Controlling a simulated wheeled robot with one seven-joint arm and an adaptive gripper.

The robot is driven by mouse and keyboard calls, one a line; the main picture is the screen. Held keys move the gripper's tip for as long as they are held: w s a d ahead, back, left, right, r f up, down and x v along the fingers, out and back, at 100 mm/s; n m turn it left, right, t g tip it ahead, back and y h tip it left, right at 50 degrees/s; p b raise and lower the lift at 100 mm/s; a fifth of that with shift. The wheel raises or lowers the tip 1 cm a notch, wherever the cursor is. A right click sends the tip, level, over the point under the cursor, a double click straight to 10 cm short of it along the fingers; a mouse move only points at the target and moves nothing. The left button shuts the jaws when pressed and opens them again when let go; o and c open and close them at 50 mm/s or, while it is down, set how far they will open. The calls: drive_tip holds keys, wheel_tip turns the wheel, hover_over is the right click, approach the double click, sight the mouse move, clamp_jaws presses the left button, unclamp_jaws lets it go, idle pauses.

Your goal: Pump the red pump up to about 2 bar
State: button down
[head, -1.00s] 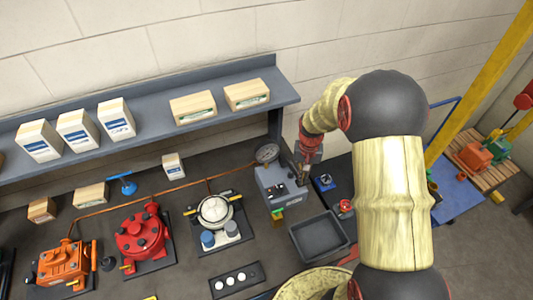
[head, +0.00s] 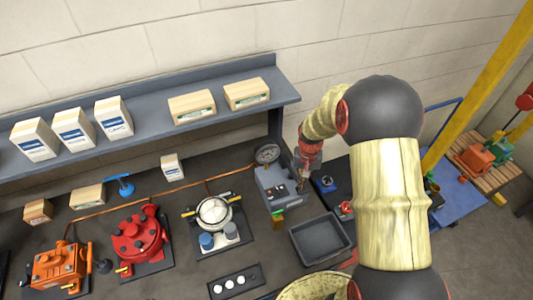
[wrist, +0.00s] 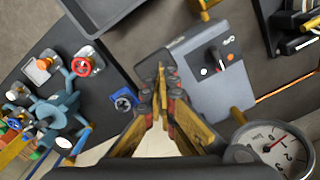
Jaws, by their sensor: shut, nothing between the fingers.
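The red pump (head: 138,236) sits on a dark base plate on the bench, left of centre in the head view. A round pressure gauge (head: 267,154) stands at the back behind a grey control box (head: 277,190); in the wrist view the gauge (wrist: 272,148) shows a red needle and the word "Line", but I cannot read its value surely. The control box (wrist: 207,75) has a black knob and small lamps on its face.
An orange pump (head: 62,268) and a plate with a white-topped unit (head: 214,212) stand on the bench. An empty dark tray (head: 320,240) lies in front of the box. A shelf (head: 190,115) with several boxes runs behind.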

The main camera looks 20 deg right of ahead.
drive_tip(key=shift+r+p, duration=1.45)
drive_tip(key=shift+r, duration=1.1)
drive_tip(key=shift+f, duration=0.2)
drive_tip(key=shift+r, duration=0.2)
idle(0.5)
drive_tip(key=shift+f+b, duration=0.15)
drive_tip(key=shift+b, duration=0.2)
drive_tip(key=shift+f+b, duration=1.6)
drive_tip(key=shift+f, duration=0.85)
drive_tip(key=shift+r+p, duration=1.55)
drive_tip(key=shift+r, duration=1.15)
drive_tip(key=shift+r+p, duration=1.45)
drive_tip(key=shift+r, duration=0.95)
